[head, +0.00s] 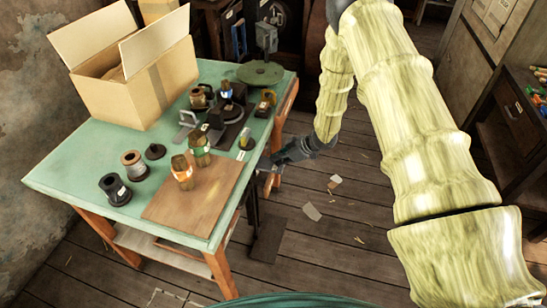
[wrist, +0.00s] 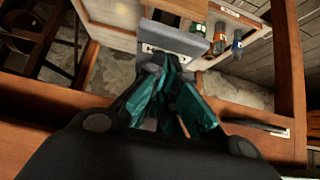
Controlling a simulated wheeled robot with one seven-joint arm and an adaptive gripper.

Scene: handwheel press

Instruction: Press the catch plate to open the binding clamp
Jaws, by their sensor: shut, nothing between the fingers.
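My gripper (head: 272,163) is low at the right side of the green table, beside its edge and pointing left. In the wrist view its dark teal fingers (wrist: 160,72) are shut and empty. Their tips are close to a grey block (wrist: 174,38) with a pale slotted face; I cannot tell whether they touch it or whether it is the catch plate. A dark device with a grey metal bracket (head: 187,119) stands on the table; I cannot tell whether this is the binding clamp.
The green table (head: 75,165) holds an open cardboard box (head: 125,85), spools, amber jars and a brown board (head: 205,200). A dark flat plate (head: 270,242) lies on the floor near the table's right side. Wooden floor to the right is mostly free, with scraps.

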